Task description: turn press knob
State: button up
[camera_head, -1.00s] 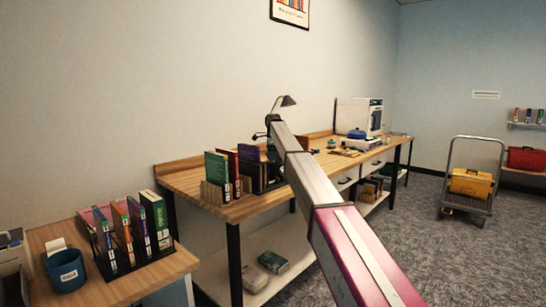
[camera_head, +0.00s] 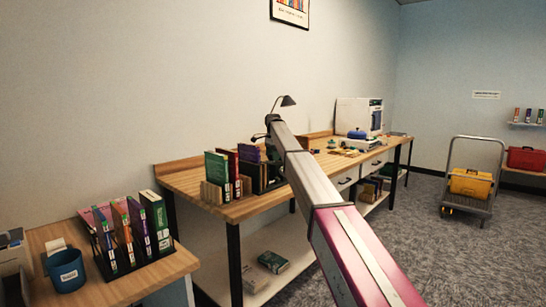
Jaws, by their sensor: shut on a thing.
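My arm (camera_head: 306,182) reaches from the lower right up to the long wooden workbench (camera_head: 238,207). Its far end is over the bench, near the dark desk lamp (camera_head: 287,101). My gripper lies beyond that end, and I cannot make it out. I cannot make out the press or its knob either. Dark parts show around the arm's far end, too small to tell what they are.
Upright books (camera_head: 216,168) stand at the bench's near end. A white machine (camera_head: 353,117) stands at its far end. A smaller table with a blue mug (camera_head: 66,270) and a book rack is at lower left. A cart with a yellow case (camera_head: 470,183) stands on open carpet at right.

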jog(key=n, duration=0.4)
jog(key=shift+n, duration=0.3)
jog(key=n, duration=0.3)
jog(key=shift+n, duration=0.4)
jog(key=n, duration=1.2)
jog(key=shift+n, duration=0.3)
jog(key=n, duration=0.3)
jog(key=shift+n, duration=0.3)
jog(key=n, duration=0.4)
jog(key=shift+n, duration=2.1)
